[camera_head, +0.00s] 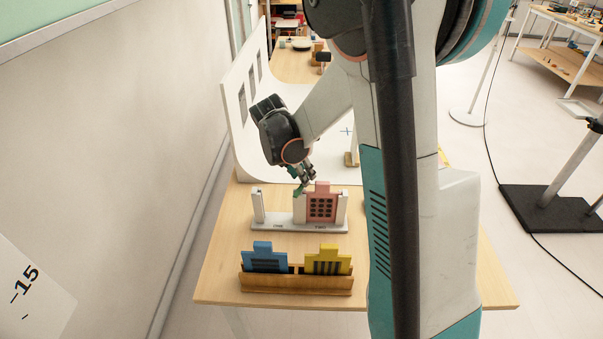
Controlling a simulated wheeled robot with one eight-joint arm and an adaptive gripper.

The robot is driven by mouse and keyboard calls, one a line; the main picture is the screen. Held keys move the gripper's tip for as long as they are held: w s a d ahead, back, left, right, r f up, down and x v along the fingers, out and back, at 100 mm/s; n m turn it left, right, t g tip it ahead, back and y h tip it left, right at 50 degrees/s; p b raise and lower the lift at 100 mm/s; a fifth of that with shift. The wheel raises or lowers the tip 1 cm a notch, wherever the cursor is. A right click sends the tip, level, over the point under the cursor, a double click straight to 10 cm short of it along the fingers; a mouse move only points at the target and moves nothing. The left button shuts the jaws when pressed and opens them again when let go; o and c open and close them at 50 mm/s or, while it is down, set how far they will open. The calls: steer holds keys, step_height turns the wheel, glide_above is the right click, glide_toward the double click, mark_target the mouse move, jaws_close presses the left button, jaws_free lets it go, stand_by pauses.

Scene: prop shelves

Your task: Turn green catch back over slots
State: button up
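A white stand (271,223) with two labelled places sits on the wooden table. A pink plate (322,203) with dark round holes stands upright in its right place, between white posts. The left place has a white post (258,205) at its left end and looks empty. My gripper (304,183) reaches down from behind, at the top of the stand just left of the pink plate. A small green piece (297,191), likely the green catch, shows at the fingertips. It is too small to tell its angle, or whether the fingers touch or hold it.
A wooden rack (297,283) in front holds a blue plate (264,258) and a yellow plate (329,260). A white curved backdrop (243,140) stands behind. My arm hides the right part of the table. The table's left front (222,280) is clear.

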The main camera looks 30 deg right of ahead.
jaws_close()
steer(key=shift+s+d+m+g, duration=0.1)
steer(key=shift+m+g, duration=0.2)
steer(key=shift+m, duration=0.5)
jaws_free()
